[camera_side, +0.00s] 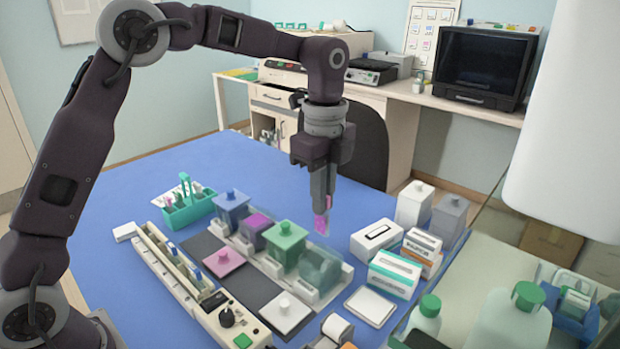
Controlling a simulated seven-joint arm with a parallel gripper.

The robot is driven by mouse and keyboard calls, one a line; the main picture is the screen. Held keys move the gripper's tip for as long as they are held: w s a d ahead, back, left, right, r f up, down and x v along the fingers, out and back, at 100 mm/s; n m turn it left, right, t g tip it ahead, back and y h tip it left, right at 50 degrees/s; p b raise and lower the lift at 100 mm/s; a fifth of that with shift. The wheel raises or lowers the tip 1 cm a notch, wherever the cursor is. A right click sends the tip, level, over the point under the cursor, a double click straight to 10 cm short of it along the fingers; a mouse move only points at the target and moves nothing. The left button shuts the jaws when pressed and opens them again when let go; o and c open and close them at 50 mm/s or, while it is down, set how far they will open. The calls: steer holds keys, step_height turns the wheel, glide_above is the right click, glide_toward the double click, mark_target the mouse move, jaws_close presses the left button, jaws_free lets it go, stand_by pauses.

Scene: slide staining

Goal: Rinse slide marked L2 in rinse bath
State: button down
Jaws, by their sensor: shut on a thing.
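My gripper (320,198) points straight down and is shut on a slide (321,222) with a pink patch. The slide hangs upright in the air, behind and above the row of baths. Its label cannot be read. The clear, greyish bath (319,271) at the right end of the row stands open, nearer the camera than the slide; it looks like the rinse bath, but no marking can be read. A green bath (284,250) and a blue bath (231,211) have lids on. A purple bath (254,232) between them shows no knobbed lid.
A pink lid (224,262) and a white lid (285,311) lie on dark mats before the baths. A long cream slide holder (165,262) lies at left, with a teal carrier (188,210) behind it. Boxes (393,272) and bottles crowd the right. The blue table's back left is clear.

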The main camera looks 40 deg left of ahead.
steer(key=shift+f, duration=6.25)
step_height(320, 180, up, 10)
steer(key=shift+f, duration=0.15)
